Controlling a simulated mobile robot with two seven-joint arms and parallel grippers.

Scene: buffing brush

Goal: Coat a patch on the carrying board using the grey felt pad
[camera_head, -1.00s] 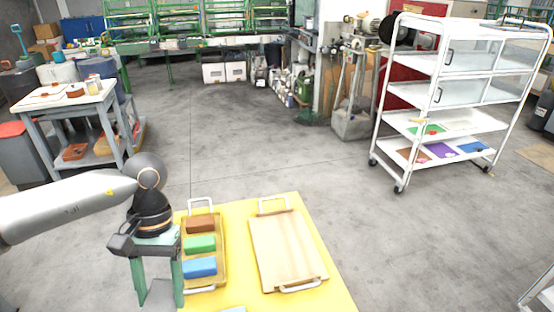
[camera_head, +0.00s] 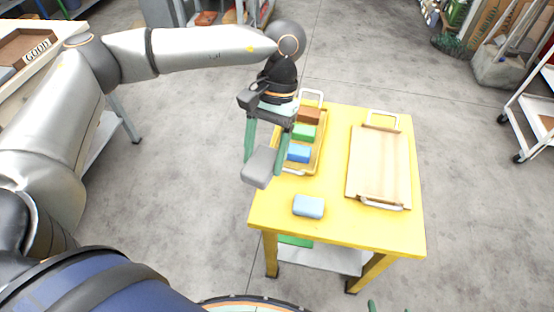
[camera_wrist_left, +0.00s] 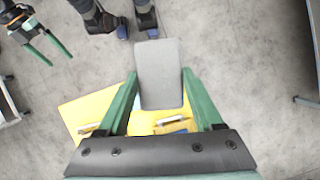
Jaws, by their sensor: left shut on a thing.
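My left gripper (camera_head: 265,164) is shut on the grey felt pad (camera_head: 258,169), which hangs at its fingertips off the left side of the yellow table. In the left wrist view the grey pad (camera_wrist_left: 159,72) sits between the two green fingers. The wooden carrying board (camera_head: 378,165), with white handles at both ends, lies on the right part of the table, apart from the pad. My right gripper (camera_wrist_left: 48,48) shows at the upper left of the wrist view, its green fingers apart and empty. Only its fingertips show at the bottom of the head view.
On the yellow table (camera_head: 340,232) stands a yellow tray (camera_head: 320,152) with brown (camera_head: 309,115), green (camera_head: 303,132) and blue (camera_head: 298,153) blocks. A light blue block (camera_head: 308,207) lies near the front edge. The tabletop between tray and board is clear.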

